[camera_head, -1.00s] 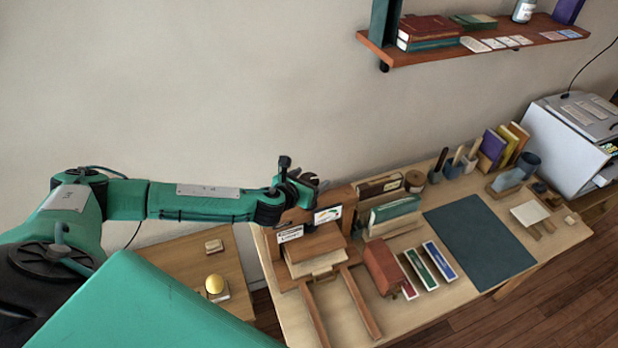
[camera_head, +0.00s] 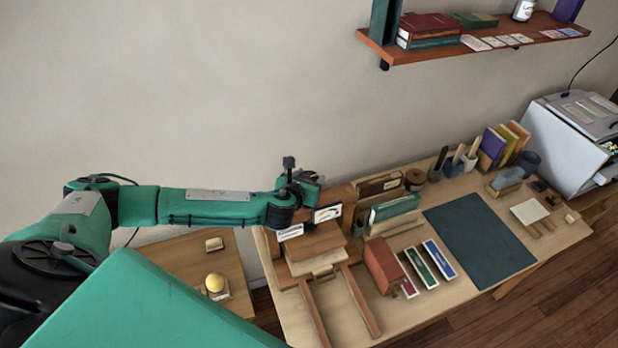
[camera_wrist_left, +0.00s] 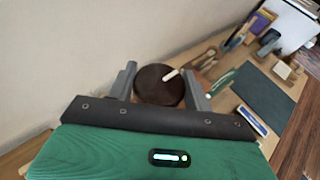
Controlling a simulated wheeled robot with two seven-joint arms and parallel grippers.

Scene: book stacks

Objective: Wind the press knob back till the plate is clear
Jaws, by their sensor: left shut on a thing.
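My left gripper (camera_head: 300,188) is over the wooden press (camera_head: 341,198) at the left end of the table. In the left wrist view, the two grey fingers of my left gripper (camera_wrist_left: 161,90) are on either side of a round dark brown knob (camera_wrist_left: 155,88), shut on it. A white mark shows on the knob's top near the right finger. In the head view the gripper hides the knob. A brown board (camera_head: 315,241), which looks like the press plate, shows below the gripper, above a paler block (camera_head: 312,264). Whether they touch is unclear. My right gripper is not in view.
A reddish-brown block (camera_head: 383,262) and several coloured strips lie right of the press. A dark green mat (camera_head: 480,237) covers the table's middle. A wall shelf (camera_head: 470,45) is above. A low side table (camera_head: 190,262) stands left.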

